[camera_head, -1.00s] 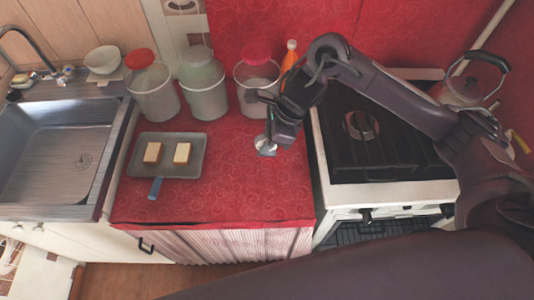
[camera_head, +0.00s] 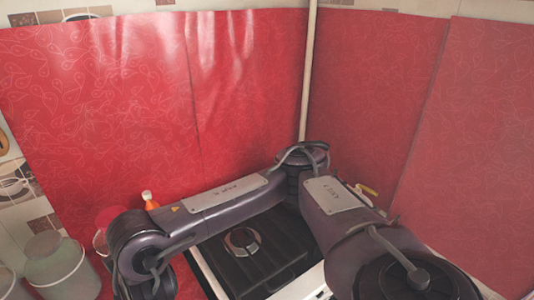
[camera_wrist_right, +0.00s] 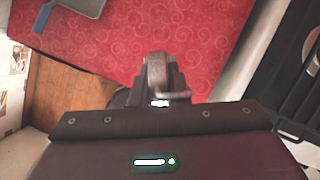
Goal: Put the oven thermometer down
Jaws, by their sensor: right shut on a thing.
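My right gripper (camera_wrist_right: 163,78) shows in the wrist view, shut over the red patterned counter (camera_wrist_right: 120,45). The oven thermometer is not clear in the current views; the jaws and wrist hide most of what is between the fingers. In the head view only my right arm's links show, and its gripper is out of frame. My left gripper is in neither view.
The stove (camera_head: 232,268) with its black top lies under my right arm in the head view. A grey tray's blue handle (camera_wrist_right: 43,18) shows in the wrist view. Bare counter lies around the gripper.

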